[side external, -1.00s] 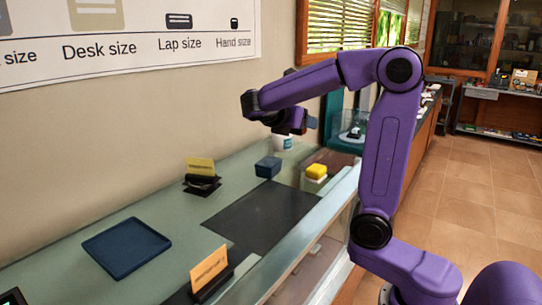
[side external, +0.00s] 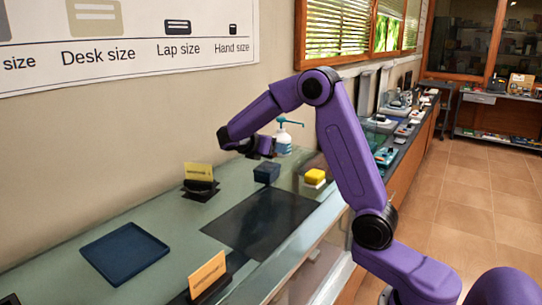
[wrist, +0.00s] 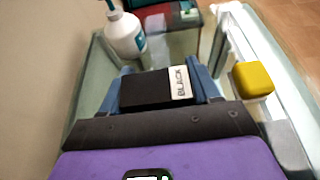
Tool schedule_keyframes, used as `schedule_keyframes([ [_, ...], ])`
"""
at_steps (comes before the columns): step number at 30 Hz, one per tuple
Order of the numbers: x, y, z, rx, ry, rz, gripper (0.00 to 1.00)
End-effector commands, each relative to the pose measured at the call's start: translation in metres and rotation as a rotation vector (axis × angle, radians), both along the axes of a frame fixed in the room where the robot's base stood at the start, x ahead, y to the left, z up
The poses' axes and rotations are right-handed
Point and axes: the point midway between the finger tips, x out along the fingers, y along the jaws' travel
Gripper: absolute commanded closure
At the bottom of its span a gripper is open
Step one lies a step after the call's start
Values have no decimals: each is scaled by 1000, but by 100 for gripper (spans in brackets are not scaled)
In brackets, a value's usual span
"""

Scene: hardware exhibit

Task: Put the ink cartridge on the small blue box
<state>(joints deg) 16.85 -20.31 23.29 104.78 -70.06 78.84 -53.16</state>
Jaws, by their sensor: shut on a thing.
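The ink cartridge (wrist: 148,90) is a black block with a white label reading BLACK. My gripper (wrist: 160,88) is shut on it, with a blue-grey finger at each side. In the side view my gripper (side external: 262,147) is above the small blue box (side external: 266,172), with a gap between them. The box sits on the glass counter near its back, beyond a dark mat. The cartridge is hard to make out in the side view. In the wrist view I cannot clearly tell the box from the fingers.
A white pump bottle (side external: 283,142) stands just behind my gripper. A yellow block (side external: 314,176) lies right of the box. A card in a dark holder (side external: 200,188) stands left, another card (side external: 207,274) in front. A blue tray (side external: 125,252) lies front left. The dark mat (side external: 260,220) is bare.

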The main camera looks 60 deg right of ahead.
Motion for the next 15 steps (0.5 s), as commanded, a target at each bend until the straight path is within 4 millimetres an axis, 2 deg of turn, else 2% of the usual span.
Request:
schedule_keyframes([
  [3, 0, 0, -18, -1, 6, 0, 68],
  [6, 0, 0, -28, 0, 4, -1, 68],
  [15, 0, 0, -30, 0, 0, -1, 68],
])
